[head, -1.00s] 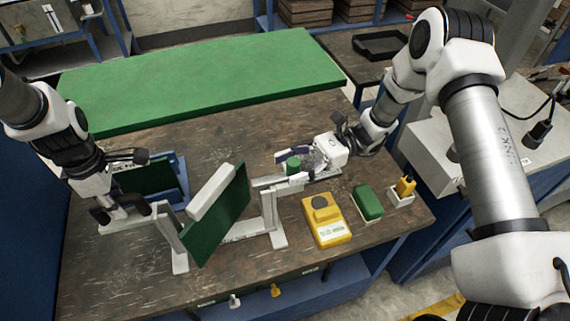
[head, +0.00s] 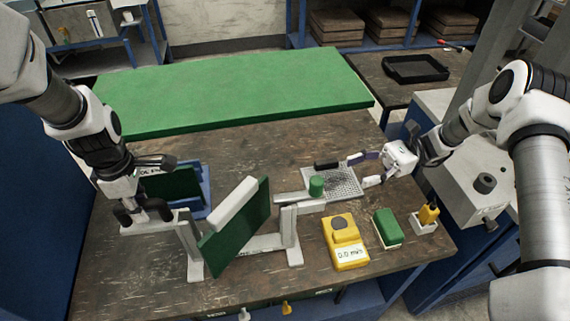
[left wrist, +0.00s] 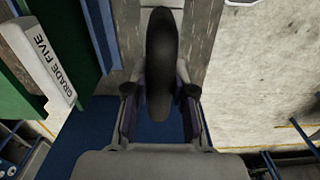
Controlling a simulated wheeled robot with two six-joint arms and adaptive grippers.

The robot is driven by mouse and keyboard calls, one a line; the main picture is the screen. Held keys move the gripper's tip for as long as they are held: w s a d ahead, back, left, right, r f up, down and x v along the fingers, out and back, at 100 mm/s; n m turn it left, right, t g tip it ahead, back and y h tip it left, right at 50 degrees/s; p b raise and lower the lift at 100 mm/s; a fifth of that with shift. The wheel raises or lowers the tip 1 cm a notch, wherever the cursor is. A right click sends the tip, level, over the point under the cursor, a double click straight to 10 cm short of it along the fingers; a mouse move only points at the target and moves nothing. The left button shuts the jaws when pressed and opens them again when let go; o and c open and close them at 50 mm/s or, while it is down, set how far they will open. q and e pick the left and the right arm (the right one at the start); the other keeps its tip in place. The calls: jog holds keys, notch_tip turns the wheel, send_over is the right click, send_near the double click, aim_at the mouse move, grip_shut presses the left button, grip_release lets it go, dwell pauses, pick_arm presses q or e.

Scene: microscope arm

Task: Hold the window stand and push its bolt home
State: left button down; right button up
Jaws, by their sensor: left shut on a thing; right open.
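The window stand (head: 262,243) is a pale frame with two posts on the worn table, bearing a tilted dark green panel (head: 236,228) with a white bar across its top. My left gripper (head: 143,208) is at the stand's left end. In the left wrist view, my left gripper (left wrist: 160,92) is shut on a black handle (left wrist: 160,60). How far in the bolt sits cannot be told.
A perforated plate (head: 342,184) lies by the knob. A yellow meter (head: 346,243), a green block (head: 387,228) and a yellow tool in a white holder (head: 427,216) stand at the right. A green mat (head: 230,88) lies behind.

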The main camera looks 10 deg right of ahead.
pick_arm(q)
jog(key=c, duration=0.9)
grip_release()
